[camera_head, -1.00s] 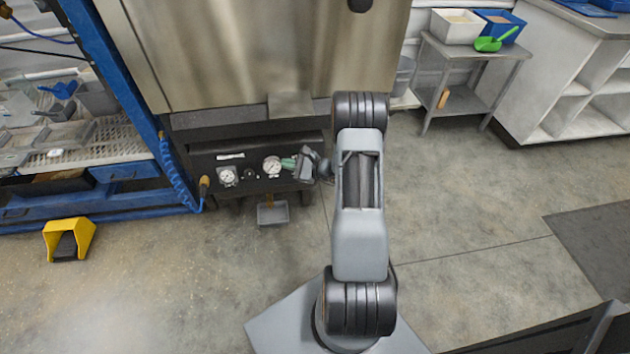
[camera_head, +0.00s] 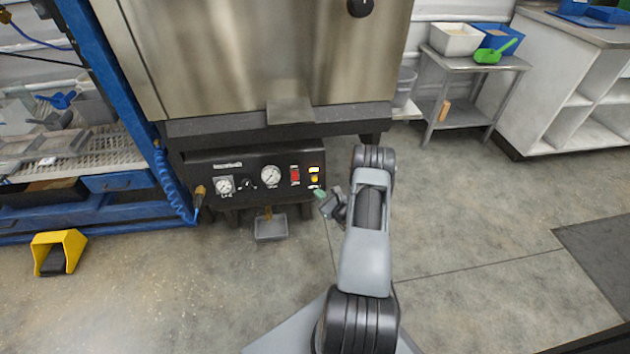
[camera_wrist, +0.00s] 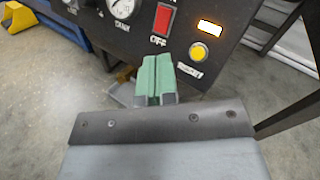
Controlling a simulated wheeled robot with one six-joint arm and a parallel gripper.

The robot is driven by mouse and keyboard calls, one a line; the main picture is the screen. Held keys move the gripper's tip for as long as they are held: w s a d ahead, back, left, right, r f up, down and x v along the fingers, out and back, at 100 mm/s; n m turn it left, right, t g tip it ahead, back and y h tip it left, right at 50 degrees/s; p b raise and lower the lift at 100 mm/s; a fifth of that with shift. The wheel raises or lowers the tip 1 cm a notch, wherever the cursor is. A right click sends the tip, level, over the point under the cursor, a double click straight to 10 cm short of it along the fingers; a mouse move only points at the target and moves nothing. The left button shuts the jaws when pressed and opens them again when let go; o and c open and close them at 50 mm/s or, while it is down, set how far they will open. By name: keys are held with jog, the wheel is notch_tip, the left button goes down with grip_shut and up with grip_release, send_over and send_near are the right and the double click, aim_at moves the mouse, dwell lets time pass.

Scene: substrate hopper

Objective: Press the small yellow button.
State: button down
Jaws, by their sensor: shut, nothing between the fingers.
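The small round yellow button (camera_wrist: 198,50) is on the black control panel (camera_head: 205,172), below a lit amber display (camera_wrist: 209,27). It also shows in the head view (camera_head: 314,179) at the panel's right end. My gripper (camera_wrist: 155,60) has green fingertips that are shut together and empty. In the wrist view the fingertips are left of the yellow button and lower than it, below the red switch (camera_wrist: 163,18). In the head view my gripper (camera_head: 320,195) is just below the button. I cannot tell how far it is from the panel face.
The panel also carries gauges (camera_head: 270,176) and a dark knob (camera_head: 247,184). A small grey tray (camera_head: 270,229) sits below it. A blue frame (camera_head: 120,90) stands at left, a yellow pedal guard (camera_head: 60,250) on the floor.

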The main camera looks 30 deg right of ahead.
jog(key=w+d+f+b, duration=0.2)
jog(key=w+d+b, duration=0.1)
jog(key=w+b, duration=0.3)
jog(key=shift+w+d+f, duration=0.3)
jog(key=shift+w+f, duration=0.1)
jog(key=shift+w, duration=0.4)
jog(key=shift+w+d+f+b, duration=0.15)
jog(key=shift+w+b, duration=0.2)
jog(key=shift+b, duration=0.25)
jog(key=shift+w+d+f+b, duration=0.15)
jog(key=shift+w+b, duration=0.2)
jog(key=shift+b, duration=0.25)
dwell(2.1)
jog(key=shift+s+r, duration=0.1)
jog(key=shift+s+a+r+p, duration=0.25)
jog(key=shift+s+a+p, duration=0.05)
jog(key=shift+s+p, duration=0.3)
jog(key=shift+s, duration=0.1)
dwell(0.3)
jog(key=shift+s+a+r+p, duration=0.3)
jog(key=shift+s+p, duration=0.2)
jog(key=shift+s, duration=0.2)
jog(key=shift+s+a+r+p, duration=0.2)
jog(key=shift+s+a+p, duration=0.2)
jog(key=shift+s+p, duration=0.25)
jog(key=shift+s+a+r+p, duration=0.25)
jog(key=shift+s+a+p, duration=0.15)
jog(key=shift+s, duration=0.35)
